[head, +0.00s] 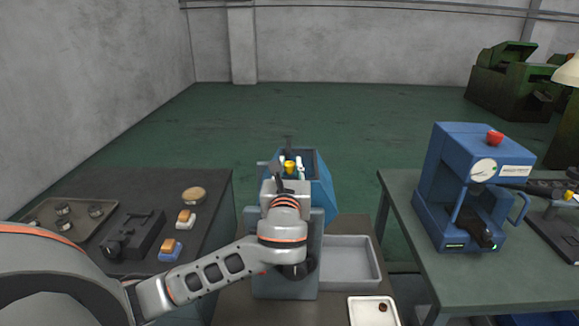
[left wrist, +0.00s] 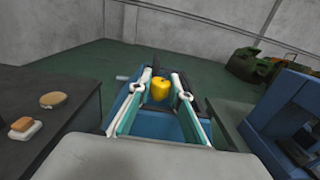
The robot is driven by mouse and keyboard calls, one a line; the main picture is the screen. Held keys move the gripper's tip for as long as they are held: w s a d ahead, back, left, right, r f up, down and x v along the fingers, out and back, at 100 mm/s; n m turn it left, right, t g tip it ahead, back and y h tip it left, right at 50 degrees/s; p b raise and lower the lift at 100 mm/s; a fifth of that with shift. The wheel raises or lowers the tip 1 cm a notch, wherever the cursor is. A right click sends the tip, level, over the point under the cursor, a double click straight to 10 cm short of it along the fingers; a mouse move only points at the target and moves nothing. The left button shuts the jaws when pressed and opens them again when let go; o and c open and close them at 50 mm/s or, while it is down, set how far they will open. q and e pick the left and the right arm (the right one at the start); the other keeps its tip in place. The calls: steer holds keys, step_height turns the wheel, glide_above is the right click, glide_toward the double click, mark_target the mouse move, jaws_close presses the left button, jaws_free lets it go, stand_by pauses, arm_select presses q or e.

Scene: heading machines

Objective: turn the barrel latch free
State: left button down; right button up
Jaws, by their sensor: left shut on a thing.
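A small yellow knob (left wrist: 160,88), which looks like the barrel latch, sits on top of the blue machine (head: 319,187) in the middle. It also shows in the head view (head: 289,167), small and partly hidden behind my wrist. My left gripper (left wrist: 162,80) reaches over the machine with its fingers on either side of the knob and is shut on it. The gripper also shows in the head view (head: 290,168), seen from behind. The machine's lower front is largely hidden by my left arm. My right gripper is in neither view.
A grey tray (head: 376,262) lies right of the machine, with a white dish (head: 360,312) in front. The left bench holds a tray of round parts (head: 33,212), a black fixture (head: 128,238) and orange-topped blocks (head: 185,218). A blue press (head: 455,180) stands on the right bench.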

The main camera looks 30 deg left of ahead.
arm_select(q)
steer(key=n+g+y, duration=0.3)
steer(key=y, duration=0.1)
steer(key=shift+d+n+g+y, duration=0.1)
steer(key=shift+n+g+y, duration=0.2)
steer(key=shift+n+g, duration=0.1)
steer(key=n+g+y, duration=0.3)
steer(key=g, duration=0.2)
steer(key=shift+n, duration=0.4)
steer(key=shift+n+g+y, duration=0.4)
steer(key=shift+n+g, duration=0.2)
steer(key=shift+g, duration=0.5)
steer(key=shift+n+g, duration=0.3)
steer(key=c, duration=1.8)
jaws_free()
steer(key=shift+r, duration=0.1)
